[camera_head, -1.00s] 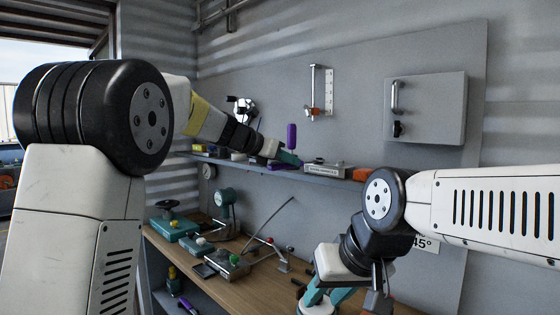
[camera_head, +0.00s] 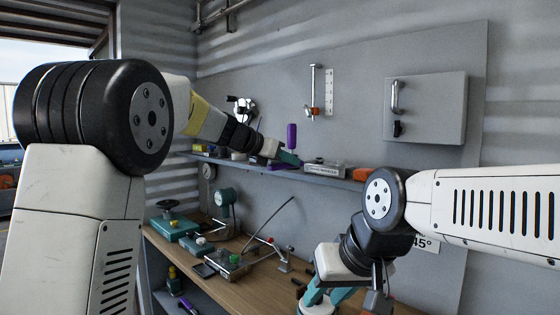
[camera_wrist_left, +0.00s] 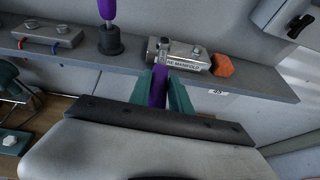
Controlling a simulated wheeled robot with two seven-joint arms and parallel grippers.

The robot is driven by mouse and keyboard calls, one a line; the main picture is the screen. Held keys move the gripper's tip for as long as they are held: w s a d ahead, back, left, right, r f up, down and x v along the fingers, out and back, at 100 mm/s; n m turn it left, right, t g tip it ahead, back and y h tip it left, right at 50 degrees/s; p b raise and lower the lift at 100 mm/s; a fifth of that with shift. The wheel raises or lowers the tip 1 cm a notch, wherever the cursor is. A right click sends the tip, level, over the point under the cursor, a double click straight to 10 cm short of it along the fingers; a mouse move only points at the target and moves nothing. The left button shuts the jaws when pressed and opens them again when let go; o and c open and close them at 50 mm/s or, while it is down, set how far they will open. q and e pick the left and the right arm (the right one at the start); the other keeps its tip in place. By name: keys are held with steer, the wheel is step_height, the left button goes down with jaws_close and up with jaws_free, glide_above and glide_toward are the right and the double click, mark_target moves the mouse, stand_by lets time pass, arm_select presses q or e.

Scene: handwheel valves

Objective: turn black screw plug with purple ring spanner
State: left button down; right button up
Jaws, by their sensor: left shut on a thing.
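My left gripper (camera_wrist_left: 160,88) is shut on the purple ring spanner (camera_wrist_left: 158,87), whose purple handle lies between the teal fingers. The spanner's metal end reaches the left part of a grey manifold block (camera_wrist_left: 192,60) on the wall shelf; I cannot tell whether it sits around a plug. The black screw plug cannot be made out. In the head view my left gripper (camera_head: 289,158) is at the shelf, just left of the manifold block (camera_head: 327,168). My right gripper (camera_head: 328,292) is low over the bench, partly cut off, and its jaws are unclear.
An upright purple handle (camera_wrist_left: 107,9) stands in a black holder (camera_wrist_left: 110,42) left of the spanner. An orange block (camera_wrist_left: 223,65) sits right of the manifold on the shelf (camera_wrist_left: 270,88). A wall cabinet (camera_head: 430,108) is at right. Teal fixtures (camera_head: 175,229) stand on the bench below.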

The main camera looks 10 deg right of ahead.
arm_select(q)
steer(key=shift+a+r+h, duration=0.1)
steer(key=shift+r+h, duration=0.15)
steer(key=shift+h, duration=0.05)
steer(key=shift+r, duration=0.15)
steer(key=shift+r, duration=0.45)
stand_by(0.5)
